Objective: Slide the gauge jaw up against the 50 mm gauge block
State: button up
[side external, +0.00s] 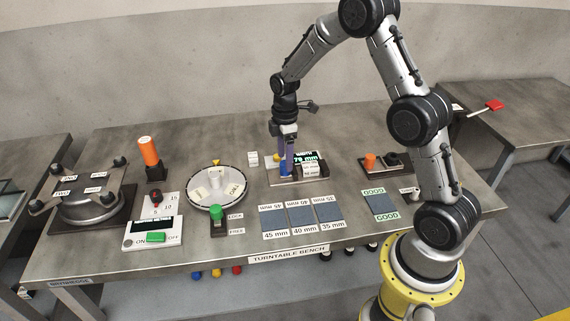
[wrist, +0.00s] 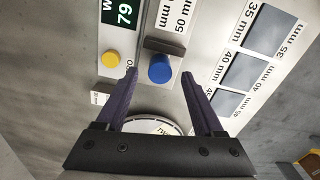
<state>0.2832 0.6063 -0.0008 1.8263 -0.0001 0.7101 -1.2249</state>
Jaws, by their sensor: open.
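The gauge stands near the back middle of the bench, and its display (side external: 305,157) reads 79 mm. The display (wrist: 121,14) also shows in the wrist view. The gauge jaw is a dark grey bar (wrist: 165,46) with a round blue knob (wrist: 160,69). The white 50 mm gauge block (wrist: 177,20) lies just beyond the jaw in the wrist view; whether they touch is unclear. My gripper (wrist: 160,74) is open, pointing down over the gauge (side external: 286,173). The knob appears between its fingertips, with gaps on both sides. The fingers partly hide the jaw in the side view.
A yellow button (wrist: 111,58) sits beside the jaw. Labelled dark pads (side external: 301,217) lie in front of the gauge. A round white turntable (side external: 207,199) and a green lever (side external: 217,213) stand to the left. An orange-topped fixture (side external: 371,161) stands to the right.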

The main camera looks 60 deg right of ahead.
aim_at(295, 168)
jog(key=shift+f, duration=1.6)
jog(key=c, duration=1)
jog(key=shift+s+d, duration=1)
jog(key=shift+d, duration=0.05)
jog(key=o, duration=1)
jog(key=shift+r, duration=0.1)
notch_tip(295, 168, up, 14)
